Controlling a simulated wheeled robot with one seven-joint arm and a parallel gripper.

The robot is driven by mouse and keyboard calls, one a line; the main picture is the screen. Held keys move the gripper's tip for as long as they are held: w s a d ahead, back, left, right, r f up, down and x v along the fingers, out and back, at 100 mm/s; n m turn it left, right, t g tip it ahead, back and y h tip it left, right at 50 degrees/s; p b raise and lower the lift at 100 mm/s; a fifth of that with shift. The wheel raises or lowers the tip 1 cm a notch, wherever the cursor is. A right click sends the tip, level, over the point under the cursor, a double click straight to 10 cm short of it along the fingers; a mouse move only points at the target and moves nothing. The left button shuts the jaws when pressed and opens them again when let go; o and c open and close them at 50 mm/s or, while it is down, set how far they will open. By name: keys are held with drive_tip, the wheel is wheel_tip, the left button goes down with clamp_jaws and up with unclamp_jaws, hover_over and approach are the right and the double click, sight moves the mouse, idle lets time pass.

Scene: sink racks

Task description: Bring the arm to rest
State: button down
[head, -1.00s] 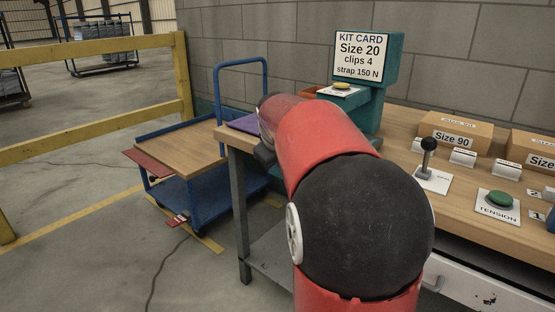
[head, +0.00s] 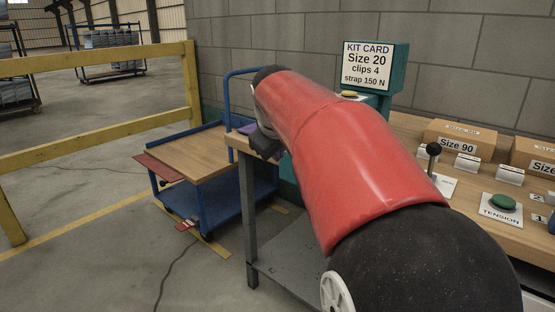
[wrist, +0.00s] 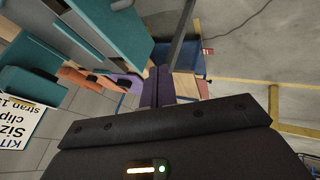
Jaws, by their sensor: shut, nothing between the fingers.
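My arm, red with black joints, reaches from the lower right of the head view up toward the far left end of the bench. Its dark wrist end (head: 265,143) shows near the bench's left corner, with the fingers not clear there. In the wrist view my gripper (wrist: 157,72) has its two dark fingers together, with nothing between them. The fingers point past the bench edge toward the trolley. A purple sheet (wrist: 128,84) lies beside the fingers in the picture.
A blue trolley (head: 213,198) stands left of the bench. A yellow rail (head: 90,145) is further left, with open floor between.

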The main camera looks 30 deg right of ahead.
drive_tip(key=shift+s+a+r, duration=0.15)
drive_tip(key=shift+s+r, duration=0.05)
drive_tip(key=shift+r, duration=0.05)
drive_tip(key=s+a+f+m+y, duration=0.1)
drive_tip(key=s+a+f+y, duration=0.1)
drive_tip(key=s+a+f, duration=0.6)
drive_tip(key=s+a+f+m+y, duration=0.1)
drive_tip(key=s+a+f, duration=0.7)
drive_tip(key=s, duration=0.6)
drive_tip(key=shift+a+m+g+y, duration=0.2)
drive_tip(key=shift+m+g+y, duration=0.2)
